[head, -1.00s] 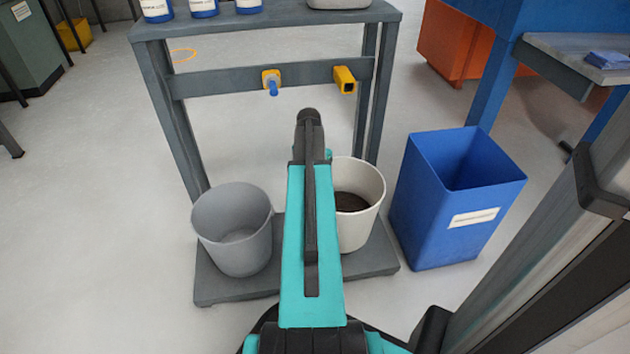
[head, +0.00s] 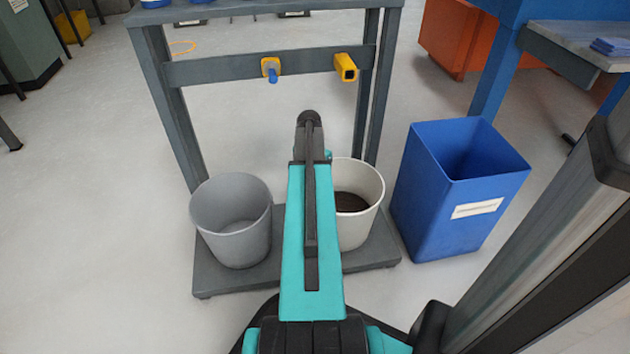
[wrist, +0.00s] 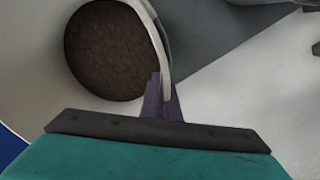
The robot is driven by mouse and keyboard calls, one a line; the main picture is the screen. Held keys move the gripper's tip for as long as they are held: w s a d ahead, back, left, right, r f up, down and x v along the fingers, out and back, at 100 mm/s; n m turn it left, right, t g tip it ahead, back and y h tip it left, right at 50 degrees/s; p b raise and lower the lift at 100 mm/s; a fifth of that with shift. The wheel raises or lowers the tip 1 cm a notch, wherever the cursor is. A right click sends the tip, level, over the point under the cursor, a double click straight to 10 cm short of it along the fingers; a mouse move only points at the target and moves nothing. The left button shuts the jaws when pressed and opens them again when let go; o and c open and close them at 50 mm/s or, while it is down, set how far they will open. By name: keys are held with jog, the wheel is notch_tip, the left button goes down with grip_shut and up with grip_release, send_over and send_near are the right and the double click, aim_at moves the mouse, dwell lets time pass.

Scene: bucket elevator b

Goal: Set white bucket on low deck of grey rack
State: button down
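The white bucket (head: 368,225), with dark brown contents, is upright over the right part of the grey rack's low deck (head: 235,281). My arm covers its left side in the head view. I cannot tell whether its base touches the deck. In the wrist view, the fingers of my gripper (wrist: 161,103) are closed about the rim of the white bucket (wrist: 157,45), with the brown contents beside them. My gripper is hidden behind the arm in the head view.
A grey empty bucket (head: 230,225) stands on the deck's left. A blue bin (head: 440,215) stands on the floor close to the rack's right side. A rack crossbar (head: 215,72) carries two yellow fittings above the deck. A blue bench (head: 495,75) is at right.

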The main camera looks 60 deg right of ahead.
jog(key=c, duration=2.4)
grip_release()
jog(key=o, duration=0.4)
jog(key=r+p, duration=0.1)
jog(key=r, duration=0.3)
jog(key=r+p, duration=0.2)
jog(key=r, duration=0.2)
jog(key=w+r+p, duration=0.1)
jog(key=r+p, duration=0.1)
jog(key=r, duration=0.2)
jog(key=shift+s, duration=0.1)
